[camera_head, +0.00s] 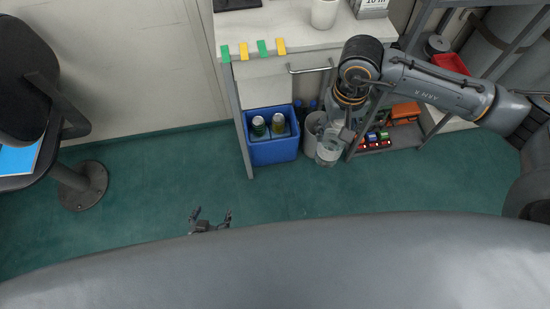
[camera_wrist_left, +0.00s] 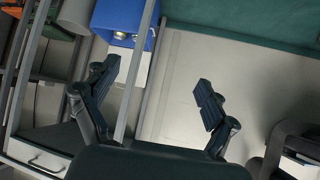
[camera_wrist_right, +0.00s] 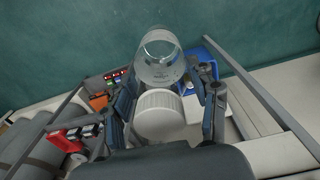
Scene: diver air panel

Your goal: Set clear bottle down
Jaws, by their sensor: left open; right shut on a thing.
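The clear bottle (camera_head: 328,151) hangs below my right gripper (camera_head: 345,132) in the head view, in front of the desk and beside a grey bin. In the right wrist view the clear bottle (camera_wrist_right: 161,60) with its ribbed white cap (camera_wrist_right: 159,115) sits between the fingers of my right gripper (camera_wrist_right: 168,105), which is shut on it. Whether the bottle touches anything below cannot be told. My left gripper (camera_head: 210,222) is open and empty, low over the green floor; its spread fingers also show in the left wrist view (camera_wrist_left: 155,95).
A blue crate (camera_head: 273,151) with bottles or cans stands under the desk (camera_head: 285,42). A grey bin (camera_head: 312,137) stands beside it. A shelf (camera_head: 375,148) with small coloured items is at right. A chair (camera_head: 80,183) stands at left. The green floor (camera_head: 150,190) between is clear.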

